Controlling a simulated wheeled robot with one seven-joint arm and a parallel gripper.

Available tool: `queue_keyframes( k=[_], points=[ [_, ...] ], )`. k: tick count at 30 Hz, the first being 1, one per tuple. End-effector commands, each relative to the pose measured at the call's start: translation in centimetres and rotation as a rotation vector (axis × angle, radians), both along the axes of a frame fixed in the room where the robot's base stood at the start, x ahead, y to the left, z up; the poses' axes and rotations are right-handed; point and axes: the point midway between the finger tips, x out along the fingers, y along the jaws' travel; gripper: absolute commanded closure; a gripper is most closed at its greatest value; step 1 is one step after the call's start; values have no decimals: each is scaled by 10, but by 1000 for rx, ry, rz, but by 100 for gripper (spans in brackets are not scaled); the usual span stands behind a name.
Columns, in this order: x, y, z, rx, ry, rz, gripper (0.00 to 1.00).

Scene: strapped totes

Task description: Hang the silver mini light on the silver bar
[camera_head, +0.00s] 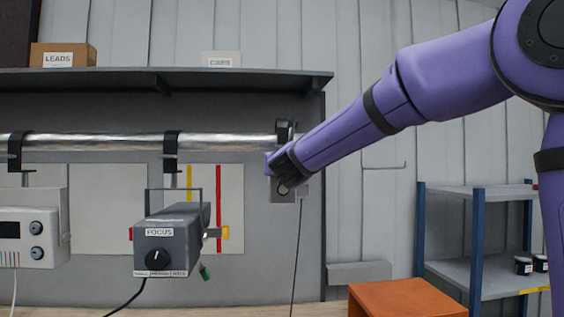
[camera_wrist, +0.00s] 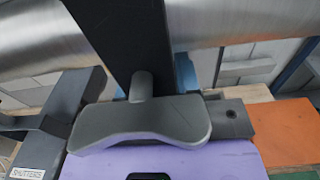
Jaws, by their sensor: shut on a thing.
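The silver bar (camera_head: 90,144) runs level across the left half of the head view, below a dark shelf. My gripper (camera_head: 284,168) is at the bar's right end, just below it, and is shut on the silver mini light (camera_head: 284,198). Most of the light is hidden behind my gripper; a small grey part and a thin hanging cable show. Its dark hook (camera_head: 285,128) stands upright at the bar's end. In the wrist view the dark upright piece (camera_wrist: 122,40) crosses in front of the bar (camera_wrist: 225,20). I cannot tell whether the hook rests on it.
A grey FOCUS light (camera_head: 170,240) and a white lamp unit (camera_head: 30,230) hang from the bar to the left. Boxes stand on the shelf (camera_head: 170,80). An orange box (camera_head: 405,298) and a blue-posted rack (camera_head: 480,240) are at the lower right.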

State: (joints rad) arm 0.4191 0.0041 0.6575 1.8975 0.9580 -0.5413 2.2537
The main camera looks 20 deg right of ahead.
Motion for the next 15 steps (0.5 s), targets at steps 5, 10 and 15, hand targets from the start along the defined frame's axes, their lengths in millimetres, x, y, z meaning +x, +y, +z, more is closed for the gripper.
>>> queue_keyframes(
  k=[5, 10, 15],
  points=[
    [0, 0, -10, 0, -2, 0, 100],
    [0, 0, -19, -1, -2, 0, 100],
    [0, 0, -25, 0, -2, 0, 100]
  ],
)
